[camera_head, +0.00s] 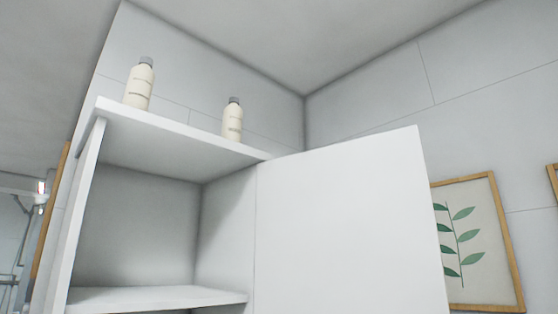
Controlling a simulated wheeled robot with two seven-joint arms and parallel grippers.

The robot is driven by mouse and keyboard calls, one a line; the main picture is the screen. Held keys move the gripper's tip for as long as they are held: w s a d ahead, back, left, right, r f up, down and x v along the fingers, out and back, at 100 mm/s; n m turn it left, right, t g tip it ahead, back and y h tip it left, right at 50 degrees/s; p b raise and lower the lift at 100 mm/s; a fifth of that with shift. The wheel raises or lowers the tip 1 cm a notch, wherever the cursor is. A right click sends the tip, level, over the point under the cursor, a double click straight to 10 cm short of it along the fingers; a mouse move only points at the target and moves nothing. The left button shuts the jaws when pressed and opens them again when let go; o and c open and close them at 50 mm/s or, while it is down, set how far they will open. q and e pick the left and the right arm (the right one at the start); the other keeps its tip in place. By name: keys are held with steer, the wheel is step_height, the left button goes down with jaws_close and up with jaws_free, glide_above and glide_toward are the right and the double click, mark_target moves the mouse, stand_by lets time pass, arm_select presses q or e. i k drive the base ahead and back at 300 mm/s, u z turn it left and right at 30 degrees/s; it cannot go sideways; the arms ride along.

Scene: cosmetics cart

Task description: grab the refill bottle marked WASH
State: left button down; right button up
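Two cream bottles with grey caps stand upright on top of a white cabinet. The left bottle (139,86) is near the cabinet's left top corner. The right bottle (232,121) stands further right along the top. Both carry small dark label text that is too small to read, so I cannot tell which one is marked WASH. Neither of my grippers is in view.
The white cabinet (180,148) is open, with a bare shelf (150,298) inside. Its white door (350,225) swings out to the right. A framed leaf picture (477,245) hangs on the tiled wall at right. The cabinet top between the bottles is clear.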

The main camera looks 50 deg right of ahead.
mark_target(232, 122)
steer(key=u, duration=1.65)
steer(key=k, duration=0.1)
steer(key=z, duration=2.6)
